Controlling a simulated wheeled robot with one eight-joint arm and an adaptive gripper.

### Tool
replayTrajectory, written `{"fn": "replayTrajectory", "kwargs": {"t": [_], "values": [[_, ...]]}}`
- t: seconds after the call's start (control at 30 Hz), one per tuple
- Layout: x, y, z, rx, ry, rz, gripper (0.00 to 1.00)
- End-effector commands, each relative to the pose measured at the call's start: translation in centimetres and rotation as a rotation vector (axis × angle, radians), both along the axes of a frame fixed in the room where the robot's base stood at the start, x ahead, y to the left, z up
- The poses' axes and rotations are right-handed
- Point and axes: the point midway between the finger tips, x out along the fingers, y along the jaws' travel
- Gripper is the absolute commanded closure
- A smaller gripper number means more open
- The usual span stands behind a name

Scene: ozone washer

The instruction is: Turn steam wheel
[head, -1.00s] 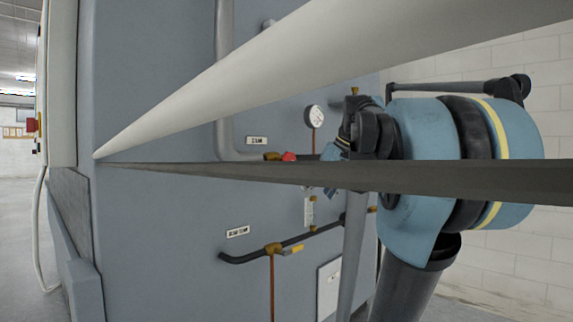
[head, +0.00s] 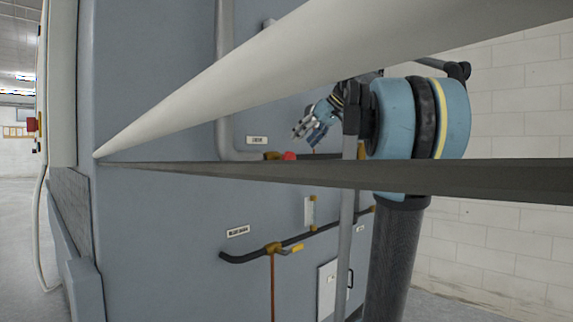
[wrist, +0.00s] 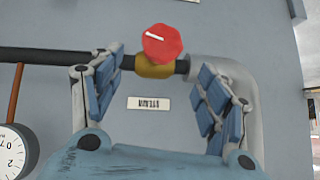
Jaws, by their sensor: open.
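The red steam wheel (wrist: 162,44) sits on a brass valve body (wrist: 155,66) in a pipe run, on a grey-blue panel. In the head view the wheel (head: 290,156) shows small, just above a dark beam. My gripper (wrist: 160,95) is open and empty, its blue-padded fingers spread wide on either side below the wheel in the wrist view. The wheel lies between and beyond the fingertips, apart from them. In the head view my gripper (head: 305,130) is right of and above the wheel. The steam label (wrist: 150,103) appears upside down between the fingers in the wrist view.
A dark pipe (wrist: 40,55) runs left of the valve, and a light grey pipe (wrist: 235,80) bends away at right. A pressure gauge (wrist: 15,150) is at lower left. A second valve (head: 273,248) with a yellow handle is lower on the panel. A large pale beam (head: 330,60) crosses the head view.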

Motion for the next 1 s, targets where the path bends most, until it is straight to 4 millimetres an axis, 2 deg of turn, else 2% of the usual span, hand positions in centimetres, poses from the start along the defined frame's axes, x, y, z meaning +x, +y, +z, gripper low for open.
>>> {"fn": "replayTrajectory", "kwargs": {"t": [0.53, 0.73, 1.0], "values": [[4.0, 5.3, -6.6, -0.001, 0.001, 0.002, 0.31], [4.7, 6.3, -7.8, 0.000, 0.000, 0.000, 0.31], [4.9, 6.6, -8.1, -0.001, 0.001, 0.000, 0.31]]}}
